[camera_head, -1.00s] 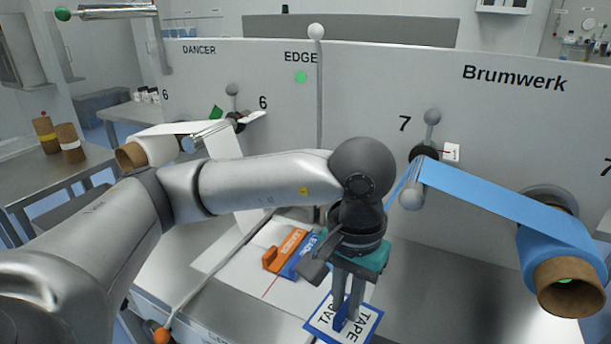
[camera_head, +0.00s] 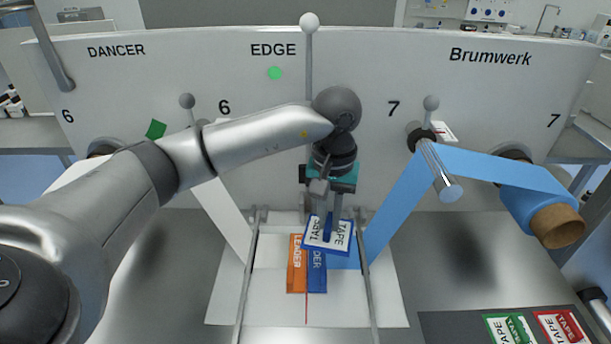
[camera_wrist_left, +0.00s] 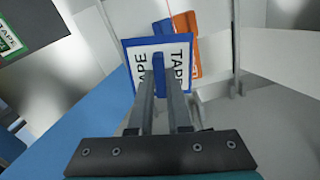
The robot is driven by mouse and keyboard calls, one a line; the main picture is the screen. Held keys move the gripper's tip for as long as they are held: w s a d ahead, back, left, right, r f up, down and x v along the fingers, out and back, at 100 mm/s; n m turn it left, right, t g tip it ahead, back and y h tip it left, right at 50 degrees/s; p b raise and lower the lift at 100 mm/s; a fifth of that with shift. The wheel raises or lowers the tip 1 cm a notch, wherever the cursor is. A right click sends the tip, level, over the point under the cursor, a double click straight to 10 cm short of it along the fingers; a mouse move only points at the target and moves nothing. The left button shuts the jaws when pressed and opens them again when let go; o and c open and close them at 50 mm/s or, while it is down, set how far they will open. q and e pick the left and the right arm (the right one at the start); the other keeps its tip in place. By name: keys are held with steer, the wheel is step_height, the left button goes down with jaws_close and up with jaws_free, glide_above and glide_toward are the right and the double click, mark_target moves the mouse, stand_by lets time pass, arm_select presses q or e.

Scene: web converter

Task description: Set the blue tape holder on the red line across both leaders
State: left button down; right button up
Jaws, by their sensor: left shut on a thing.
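My left gripper (camera_head: 332,222) is shut on the blue tape holder (camera_head: 345,249), a white "TAPE" plate with a blue border and a raised blue grip. It holds the plate over the far part of the two leaders. The orange leader (camera_head: 296,275) and the blue leader (camera_head: 317,280) lie side by side on the white table, partly hidden by the plate. The red line (camera_head: 306,308) runs toward the front from them. In the left wrist view the holder (camera_wrist_left: 134,60) is between the fingertips (camera_wrist_left: 162,80), with the orange leader (camera_wrist_left: 188,24) beyond. The gap below the plate is unclear.
Two thin metal rails (camera_head: 369,290) flank the leaders. A white web hangs left and a blue web (camera_head: 400,195) hangs right from a roller. Green (camera_head: 511,329) and red (camera_head: 560,326) tape holders lie on a dark mat at front right. The upright machine panel (camera_head: 240,80) stands behind.

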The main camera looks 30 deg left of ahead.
arm_select(q)
steer(key=w+a+n+p, duration=0.2)
steer(key=w+a+p, duration=0.1)
steer(key=a, duration=0.2)
arm_select(e)
step_height(320, 180, up, 4)
arm_select(q)
steer(key=f+b, duration=0.2)
steer(key=f, duration=0.1)
steer(key=a+f+b, duration=0.1)
steer(key=f+b, duration=0.1)
steer(key=f, duration=0.1)
steer(key=f+b, duration=0.2)
steer(key=f, duration=0.1)
steer(key=shift+a+f, duration=0.2)
steer(key=shift+f, duration=0.15)
steer(key=shift+f+n+b, duration=0.3)
steer(key=shift+f+b, duration=0.45)
arm_select(e)
step_height(320, 180, down, 7)
steer(key=shift+w+d+f, duration=0.15)
arm_select(q)
steer(key=shift+s+f+b, duration=0.1)
steer(key=shift+f+b, duration=0.45)
arm_select(e)
steer(key=shift+d+f, duration=0.15)
steer(key=shift+f, duration=0.4)
arm_select(q)
steer(key=c, duration=0.8)
jaws_free()
